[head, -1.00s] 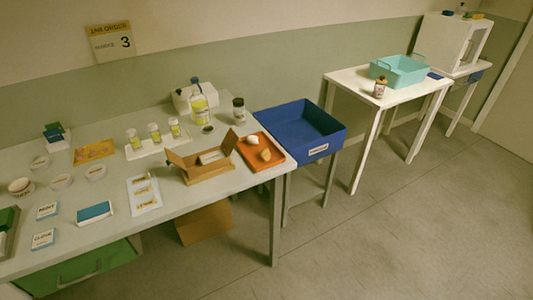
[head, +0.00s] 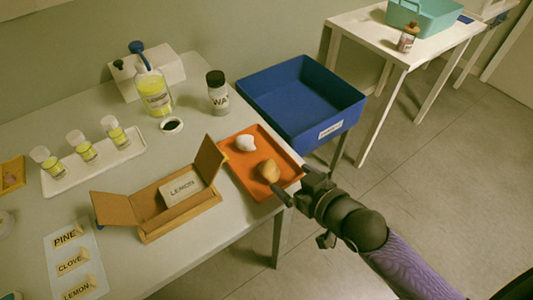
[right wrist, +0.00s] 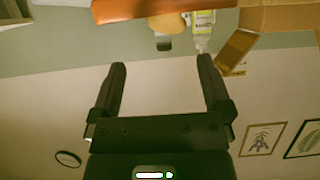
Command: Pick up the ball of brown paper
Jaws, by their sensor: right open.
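The ball of brown paper (head: 268,170) is a tan, crumpled lump on the front right part of the orange tray (head: 236,172). A white crumpled ball (head: 245,143) lies behind it on the same tray. My right gripper (head: 291,183) is open at the tray's right front edge, just right of the brown ball, with nothing between its fingers. In the right wrist view, the open fingers (right wrist: 162,66) point toward a tan lump (right wrist: 168,22) beside the orange tray's edge (right wrist: 140,9). My left gripper is not in view.
An open cardboard box (head: 150,232) with a lemon label stands left of the tray. A black-capped bottle (head: 218,97) and a yellow bottle (head: 153,95) stand behind. A blue bin (head: 300,98) adjoins the table's right side. The floor at right is clear.

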